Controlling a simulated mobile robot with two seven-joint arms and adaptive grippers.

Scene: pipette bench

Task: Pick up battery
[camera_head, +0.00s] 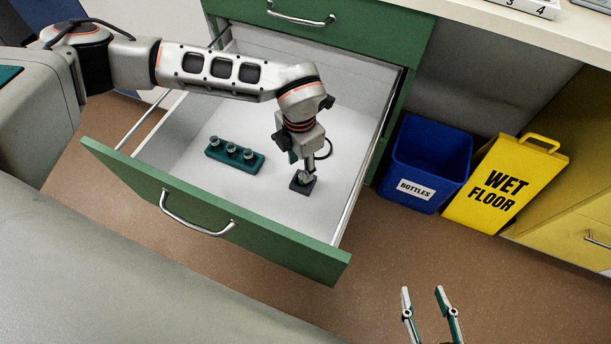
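A small dark block (302,187), which may be the battery, lies on the white floor of the open drawer, near its right side. My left gripper (307,175) points down right at this block, and its fingertips overlap the block's top in the picture. The fingers are small and partly hidden by the wrist, so I cannot tell whether they are closed on it. My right gripper (425,291) is at the bottom right edge, over the brown floor. Its two fingers are spread apart with nothing between them.
The green-fronted drawer (270,246) is pulled out, with raised side walls around the block. A teal holder (217,154) with three grey round-topped pieces stands left of the block. A blue bottles bin (425,150) and a yellow wet-floor sign (530,160) stand at right.

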